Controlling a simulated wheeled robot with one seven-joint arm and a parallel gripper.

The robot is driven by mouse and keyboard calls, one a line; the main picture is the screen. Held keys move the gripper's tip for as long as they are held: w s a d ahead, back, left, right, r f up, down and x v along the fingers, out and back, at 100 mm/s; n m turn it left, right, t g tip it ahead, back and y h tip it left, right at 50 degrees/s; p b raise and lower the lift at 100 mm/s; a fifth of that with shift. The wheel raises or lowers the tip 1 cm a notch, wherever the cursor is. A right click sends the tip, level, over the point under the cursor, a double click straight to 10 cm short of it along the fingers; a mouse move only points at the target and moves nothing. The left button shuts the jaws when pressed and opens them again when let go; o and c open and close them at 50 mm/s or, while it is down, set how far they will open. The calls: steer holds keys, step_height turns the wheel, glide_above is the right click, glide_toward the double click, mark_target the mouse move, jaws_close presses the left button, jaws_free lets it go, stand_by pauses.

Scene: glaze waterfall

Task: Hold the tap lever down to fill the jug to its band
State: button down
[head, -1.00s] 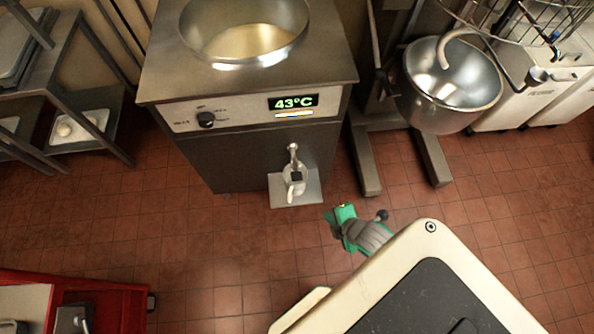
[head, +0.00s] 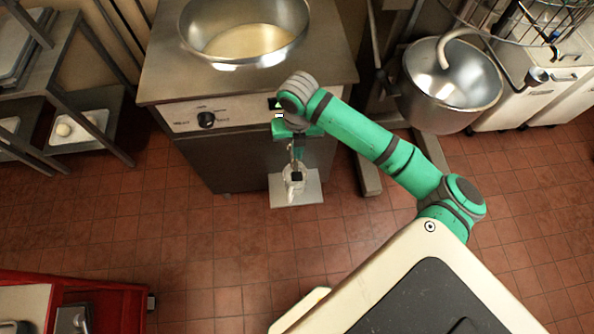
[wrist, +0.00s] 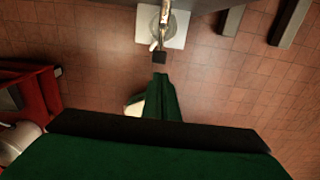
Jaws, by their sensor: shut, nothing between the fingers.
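The jug (head: 291,188) stands upright on a pale plate (head: 312,193) on the floor, below the tap at the front of the steel vat. It looks clear or pale; its band and any liquid level are too small to tell. The lever's black end (head: 297,176) shows over the jug, and also in the wrist view (wrist: 159,57). My gripper (head: 297,155) is shut and empty in front of the vat, covering most of the tap. In the wrist view its narrow green tip (wrist: 160,76) points at the black lever end, with a small gap in the picture.
The steel vat (head: 165,85) holds pale liquid and has a knob (head: 205,120); its display is mostly covered by my arm. A mixer bowl (head: 450,85) stands at right. A red cart (head: 120,290) is at lower left. Tiled floor between is clear.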

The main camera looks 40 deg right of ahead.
steer(key=shift+a+f, duration=0.1)
steer(key=shift+a, duration=0.05)
glide_toward(296, 176)
step_height(296, 176, down, 6)
steer(key=shift+r, duration=0.1)
steer(key=shift+d+f, duration=0.2)
steer(key=shift+f, duration=0.1)
steer(key=shift+s, duration=0.1)
steer(key=shift+a, duration=0.15)
stand_by(0.4)
